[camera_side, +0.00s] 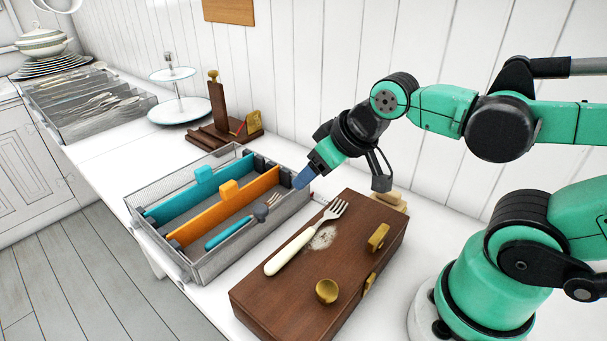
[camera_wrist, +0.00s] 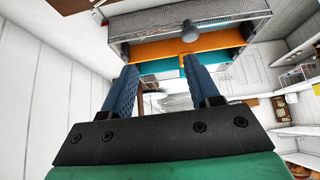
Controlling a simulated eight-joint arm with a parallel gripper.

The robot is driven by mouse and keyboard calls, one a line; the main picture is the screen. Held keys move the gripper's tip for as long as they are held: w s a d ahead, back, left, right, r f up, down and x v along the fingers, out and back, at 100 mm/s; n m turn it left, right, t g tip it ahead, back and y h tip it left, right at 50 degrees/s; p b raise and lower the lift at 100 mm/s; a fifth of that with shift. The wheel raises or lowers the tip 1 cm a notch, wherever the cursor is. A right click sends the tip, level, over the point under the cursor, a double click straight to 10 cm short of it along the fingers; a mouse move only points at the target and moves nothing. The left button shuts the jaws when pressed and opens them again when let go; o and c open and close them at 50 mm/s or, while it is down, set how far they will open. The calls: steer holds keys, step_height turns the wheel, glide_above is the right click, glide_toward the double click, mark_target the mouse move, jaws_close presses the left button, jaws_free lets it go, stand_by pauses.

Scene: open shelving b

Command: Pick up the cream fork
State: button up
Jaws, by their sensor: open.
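The cream fork (camera_side: 290,249) lies on the lid of a dark wooden box (camera_side: 262,288). Its metal tines point to the upper right and its cream handle to the lower left. My gripper (camera_side: 304,179) is above the right end of the mesh tray, behind and left of the fork, and clear of it. In the wrist view my gripper (camera_wrist: 158,68) shows two blue fingers spread apart with nothing between them. I cannot make out the cream fork in the wrist view.
The mesh tray (camera_side: 210,266) has blue and orange dividers and holds a blue-handled fork (camera_side: 229,232). Brass pieces, including a knob (camera_side: 326,291), stick up from the box. A wooden holder (camera_side: 222,137) and a tiered stand (camera_side: 181,111) stand farther back.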

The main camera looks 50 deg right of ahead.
mark_target(302, 237)
stand_by(0.8)
steer(key=shift+a+f+m+g, duration=0.1)
steer(key=shift+a+m+g, duration=0.35)
steer(key=shift+m, duration=0.65)
steer(key=a+m+g, duration=0.1)
steer(key=m, duration=0.2)
steer(key=a+m+g, duration=0.1)
steer(key=m+g, duration=0.1)
steer(key=m, duration=0.2)
steer(key=s+a+f+m+g, duration=0.1)
steer(key=m, duration=0.2)
steer(key=shift+m, duration=0.4)
steer(key=m, duration=0.1)
steer(key=a+m+g, duration=0.1)
steer(key=m, duration=0.1)
steer(key=m+g, duration=0.1)
steer(key=shift+s+a+f+m, duration=0.15)
steer(key=shift+s+m, duration=0.15)
steer(key=shift+f+m, duration=0.3)
steer(key=shift+f, duration=2.5)
steer(key=shift+s, duration=0.1)
jaws_close()
